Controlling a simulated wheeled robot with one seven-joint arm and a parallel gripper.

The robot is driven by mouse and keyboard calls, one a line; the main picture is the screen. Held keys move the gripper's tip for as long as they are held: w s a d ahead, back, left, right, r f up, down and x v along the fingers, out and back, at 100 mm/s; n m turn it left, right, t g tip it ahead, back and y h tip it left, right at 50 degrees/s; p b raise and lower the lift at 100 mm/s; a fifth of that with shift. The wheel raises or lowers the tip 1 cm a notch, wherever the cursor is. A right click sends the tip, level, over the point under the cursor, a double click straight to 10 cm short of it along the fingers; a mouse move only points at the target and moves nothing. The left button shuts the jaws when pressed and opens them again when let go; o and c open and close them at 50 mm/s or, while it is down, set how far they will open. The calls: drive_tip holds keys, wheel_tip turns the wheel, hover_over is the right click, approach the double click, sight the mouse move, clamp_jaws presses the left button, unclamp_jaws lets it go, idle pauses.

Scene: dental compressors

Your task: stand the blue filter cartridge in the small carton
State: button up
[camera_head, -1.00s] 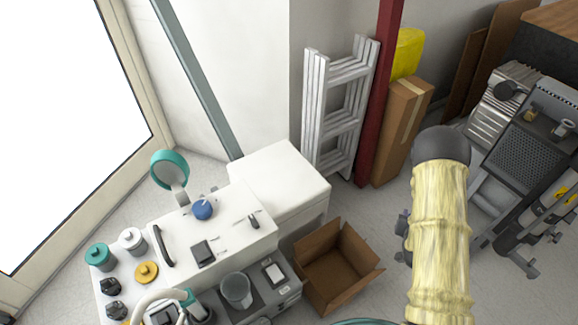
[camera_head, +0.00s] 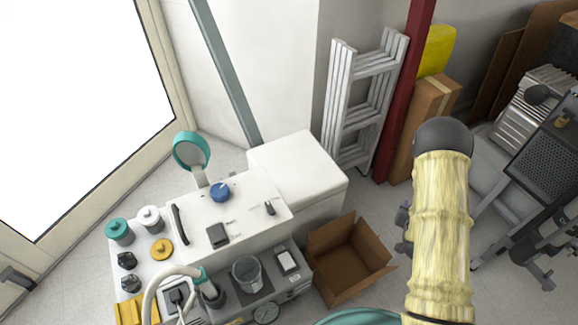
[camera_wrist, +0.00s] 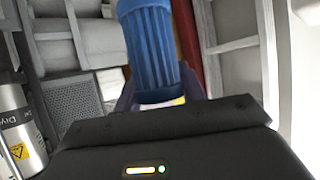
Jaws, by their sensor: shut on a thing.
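The blue filter cartridge (camera_wrist: 153,48) is a ribbed blue cylinder, seen up close in the wrist view. My gripper (camera_wrist: 160,92) is shut on its lower part, with a dark finger on each side. I cannot make out the cartridge in the head view. The small carton (camera_head: 350,268) is an open brown box on the floor in the head view, with its flaps up. Its visible inside looks empty. The cartridge is away from the carton.
A white bench unit (camera_head: 240,222) with knobs, jars and a hose stands left of the carton. A white cabinet (camera_head: 300,175) is behind it. A folded ladder (camera_head: 360,100), a red post (camera_head: 405,90) and a tall closed carton (camera_head: 420,120) stand at the back.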

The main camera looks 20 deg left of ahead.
drive_tip(key=shift+a, duration=0.35)
drive_tip(key=a+r+n+g+y+b, duration=0.1)
drive_tip(key=a+r+n+g+y, duration=0.2)
drive_tip(key=a, duration=1)
drive_tip(key=w+a+r+n+g+y+b, duration=0.1)
drive_tip(key=a+r+n+g+y, duration=0.2)
drive_tip(key=a+n, duration=0.4)
drive_tip(key=w+a+r+n+g+y+b, duration=0.1)
drive_tip(key=a+r+n+y, duration=0.3)
drive_tip(key=a, duration=1.6)
drive_tip(key=shift+a+r+n+g+y, duration=0.3)
drive_tip(key=shift+r+n+g+y, duration=0.1)
drive_tip(key=shift+r+g+y, duration=0.45)
drive_tip(key=shift+s+f, duration=0.1)
drive_tip(key=shift+f+b, duration=1.3)
drive_tip(key=shift+f, duration=1.2)
